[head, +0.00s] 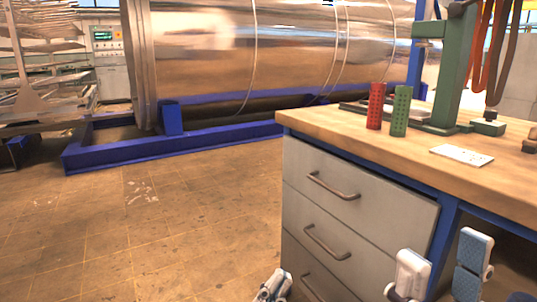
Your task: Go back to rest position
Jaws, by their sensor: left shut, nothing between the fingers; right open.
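My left gripper (272,284) shows at the bottom edge in the head view, left of the workbench drawers. Its fingers are together with nothing between them. My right gripper (441,262) shows at the bottom right, in front of the bench. Its two pale fingers stand upright and apart, with nothing between them. Most of both arms is out of view.
A workbench (315,122) with grey drawers fills the right side. On it stand a red cylinder (375,106), a green cylinder (400,111) and a green press (451,70). A large metal chamber (290,45) lies behind. The floor (150,235) at left is clear.

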